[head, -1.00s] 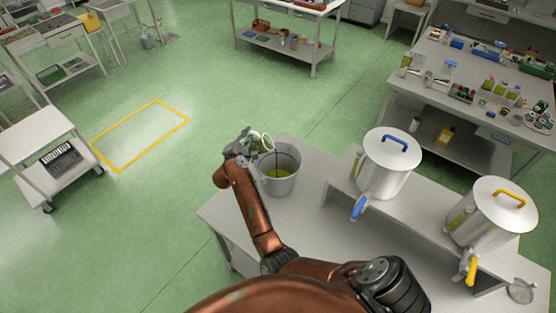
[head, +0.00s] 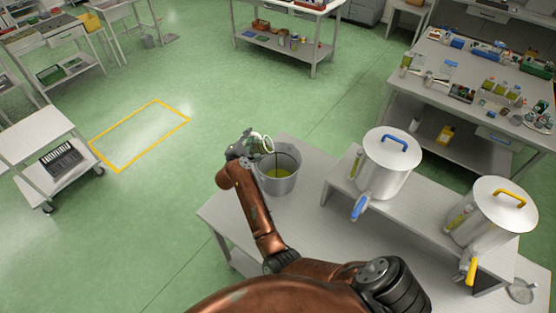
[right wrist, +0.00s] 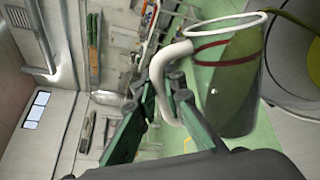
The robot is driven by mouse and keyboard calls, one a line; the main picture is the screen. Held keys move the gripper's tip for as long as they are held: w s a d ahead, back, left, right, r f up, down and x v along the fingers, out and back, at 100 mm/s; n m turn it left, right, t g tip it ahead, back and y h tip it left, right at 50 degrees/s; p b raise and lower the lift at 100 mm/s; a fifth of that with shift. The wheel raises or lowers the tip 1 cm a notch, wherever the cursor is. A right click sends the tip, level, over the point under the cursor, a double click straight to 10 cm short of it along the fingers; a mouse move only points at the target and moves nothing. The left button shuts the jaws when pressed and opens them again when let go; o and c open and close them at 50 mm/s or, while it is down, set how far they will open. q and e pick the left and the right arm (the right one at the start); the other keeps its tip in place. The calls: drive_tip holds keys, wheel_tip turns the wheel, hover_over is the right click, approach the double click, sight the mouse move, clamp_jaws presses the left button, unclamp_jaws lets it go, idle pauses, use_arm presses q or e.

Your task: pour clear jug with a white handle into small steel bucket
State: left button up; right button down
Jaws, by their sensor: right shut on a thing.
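The small steel bucket (head: 293,182) stands on the grey table with yellow-green liquid inside. My right gripper (head: 243,149) is at the bucket's left rim in the head view. It is shut on the white handle of the clear jug (head: 264,142). In the right wrist view the jug (right wrist: 235,85) is tilted, with a white rim, a red line and green liquid inside. A thin greenish stream leaves its rim toward the bucket (right wrist: 300,85), whose grey wall shows at the right. My left gripper is not in view.
Two steel drums, one with a blue handle (head: 385,175) and one with a yellow handle (head: 490,225), stand on a raised shelf right of the bucket. A small glass dish (head: 520,291) sits at the far right. The table front (head: 280,222) is clear.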

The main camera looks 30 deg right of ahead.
sight(262, 138)
drive_tip(key=shift+s+d+f+m, duration=0.1)
drive_tip(key=shift+f+m, duration=0.1)
drive_tip(key=shift+m, duration=0.1)
idle(0.4)
drive_tip(key=shift+s+d+f+m+y+p, duration=0.2)
drive_tip(key=shift+s+d+m+y+p, duration=0.2)
drive_tip(key=shift+m, duration=0.3)
idle(1.4)
drive_tip(key=shift+s+d+r+m+p, duration=0.25)
drive_tip(key=shift+s+d+m+p, duration=0.15)
drive_tip(key=shift+d, duration=0.25)
drive_tip(key=shift+s+d+r+m+p, duration=0.3)
drive_tip(key=shift+s+d+p, duration=0.15)
drive_tip(key=shift+d, duration=0.15)
idle(0.7)
drive_tip(key=shift+s+d+f+m+t, duration=0.2)
drive_tip(key=shift+d+f+m+t, duration=0.1)
drive_tip(key=shift+m, duration=0.1)
idle(0.4)
